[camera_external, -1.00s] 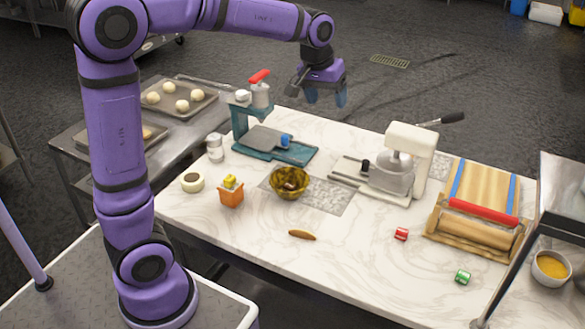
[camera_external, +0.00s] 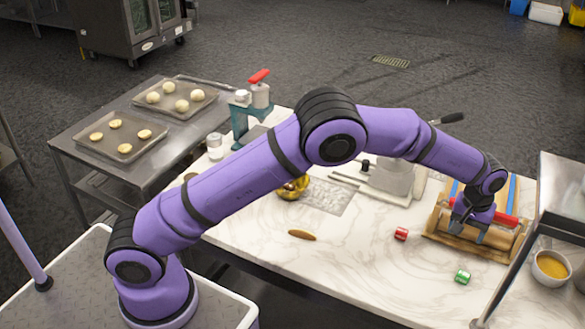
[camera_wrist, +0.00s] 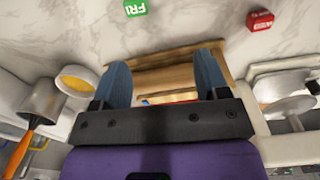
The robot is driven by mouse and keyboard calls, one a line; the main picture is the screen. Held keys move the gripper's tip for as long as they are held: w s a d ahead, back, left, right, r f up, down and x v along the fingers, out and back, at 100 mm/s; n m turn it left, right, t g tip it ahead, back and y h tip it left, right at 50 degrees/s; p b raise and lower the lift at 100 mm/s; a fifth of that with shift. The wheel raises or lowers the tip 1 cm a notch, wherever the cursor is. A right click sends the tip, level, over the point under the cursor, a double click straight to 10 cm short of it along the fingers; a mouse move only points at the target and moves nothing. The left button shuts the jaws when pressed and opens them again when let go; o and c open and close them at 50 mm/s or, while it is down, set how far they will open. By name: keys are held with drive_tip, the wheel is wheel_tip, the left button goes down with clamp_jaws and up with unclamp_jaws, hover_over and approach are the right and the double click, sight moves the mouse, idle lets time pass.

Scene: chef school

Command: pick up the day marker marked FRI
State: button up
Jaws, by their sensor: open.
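The day marker marked FRI is a small green block with white letters (camera_wrist: 136,8), at the top edge of the wrist view and partly cut off there. In the external view the green marker (camera_external: 463,277) lies on the marble counter near its front right edge. My gripper (camera_external: 467,230) is over the wooden board with the red roller, up and behind the green marker and apart from it. In the wrist view its blue fingers (camera_wrist: 163,72) are spread with nothing held between them.
A red marker (camera_external: 401,234) lies on the counter left of the green one. The wooden roller board (camera_external: 440,240) is under my gripper. A bowl of yellow food (camera_external: 551,266) and a metal stand are at the right. Bare marble surrounds the markers.

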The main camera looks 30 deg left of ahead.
sight(464, 275)
drive_tip(key=d+f, duration=0.1)
drive_tip(key=f, duration=0.2)
drive_tip(key=s+d+f, duration=0.1)
drive_tip(key=f, duration=0.2)
drive_tip(key=s+d+f, duration=0.1)
drive_tip(key=f, duration=0.2)
drive_tip(key=shift+d+f, duration=0.15)
drive_tip(key=shift+f, duration=1.2)
drive_tip(key=shift+d+f, duration=0.15)
drive_tip(key=shift+f, duration=1.15)
drive_tip(key=c, duration=1)
drive_tip(key=shift+r, duration=0.2)
